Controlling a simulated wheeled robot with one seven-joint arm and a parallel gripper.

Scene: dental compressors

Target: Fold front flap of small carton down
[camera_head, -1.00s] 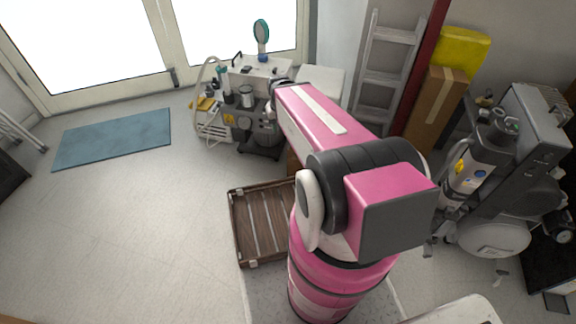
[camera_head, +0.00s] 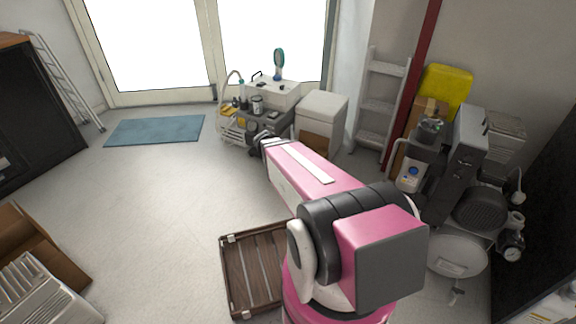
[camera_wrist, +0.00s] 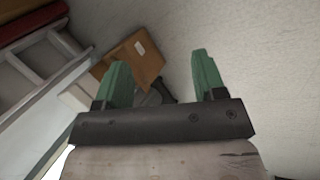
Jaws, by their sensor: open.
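A brown carton (camera_head: 314,140) shows in part below a white box by the ladder in the head view. A brown carton with a white label (camera_wrist: 140,58) is beyond my gripper in the wrist view, apart from the fingers. I cannot tell for sure that it is the same one, and no front flap can be made out. My gripper (camera_wrist: 163,78) is open, its two green fingers spread with nothing held between them. In the head view my arm hides most of my gripper.
An open cardboard box (camera_head: 40,245) is at the left edge, by a grey ribbed unit (camera_head: 38,295). A brown slatted case (camera_head: 250,265) lies beside my arm. A compressor (camera_head: 455,200) stands right, a loaded cart (camera_head: 262,115) ahead.

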